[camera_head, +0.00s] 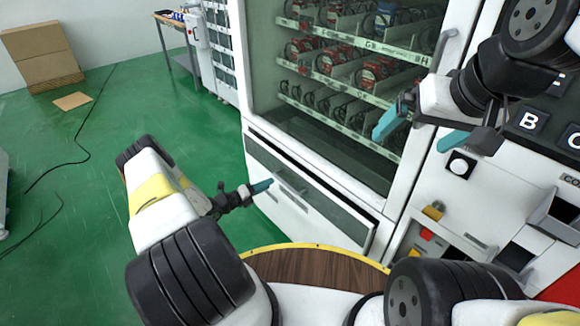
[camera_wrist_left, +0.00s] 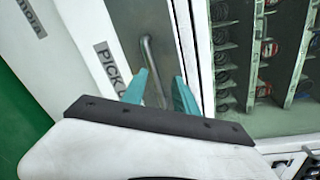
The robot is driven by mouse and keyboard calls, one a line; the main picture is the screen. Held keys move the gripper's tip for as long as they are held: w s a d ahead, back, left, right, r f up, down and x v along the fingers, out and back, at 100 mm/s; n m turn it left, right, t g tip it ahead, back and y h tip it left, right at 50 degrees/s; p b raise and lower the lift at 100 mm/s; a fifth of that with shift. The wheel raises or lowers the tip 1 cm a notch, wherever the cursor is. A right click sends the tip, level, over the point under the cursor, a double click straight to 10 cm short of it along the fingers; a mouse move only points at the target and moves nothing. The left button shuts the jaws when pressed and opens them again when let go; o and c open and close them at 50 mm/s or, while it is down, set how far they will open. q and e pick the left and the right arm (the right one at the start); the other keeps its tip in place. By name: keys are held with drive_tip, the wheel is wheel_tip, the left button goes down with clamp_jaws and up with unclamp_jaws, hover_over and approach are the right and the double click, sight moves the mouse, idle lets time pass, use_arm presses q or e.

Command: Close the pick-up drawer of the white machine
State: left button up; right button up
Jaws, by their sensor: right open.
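The white machine (camera_head: 420,190) has its pick-up drawer (camera_head: 337,221) low on the front, below the glass display. The drawer has a grey panel and a metal bar handle (camera_head: 290,183). A dark edge shows along its top and right end; how far it stands out is hard to tell. My left gripper (camera_head: 262,187) is at the handle. In the left wrist view its two teal fingers (camera_wrist_left: 163,92) are apart, with the handle (camera_wrist_left: 153,62) appearing between or just beyond them; contact cannot be told. My right gripper (camera_head: 420,130) is open and empty in front of the machine's right side.
A round wooden top with a yellow rim (camera_head: 310,250) lies close in front of the drawer. Lettered buttons (camera_head: 530,121) and a payment panel are at the right. Green floor (camera_head: 120,110) is open at the left, with cables and cardboard boxes (camera_head: 42,55) farther back.

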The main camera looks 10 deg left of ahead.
sight(286, 183)
use_arm(q)
drive_tip(key=w+d+f+n, duration=0.1)
drive_tip(key=d+n, duration=0.1)
drive_tip(key=w+d+f+n, duration=0.1)
drive_tip(key=w+d, duration=0.1)
drive_tip(key=d, duration=0.1)
drive_tip(key=w+d+f+n, duration=0.1)
drive_tip(key=w+d+n, duration=0.1)
drive_tip(key=shift+w+d+n+g+y, duration=0.1)
drive_tip(key=shift+d+n+g+y, duration=0.2)
drive_tip(key=shift+g, duration=0.1)
clamp_jaws()
idle(1.3)
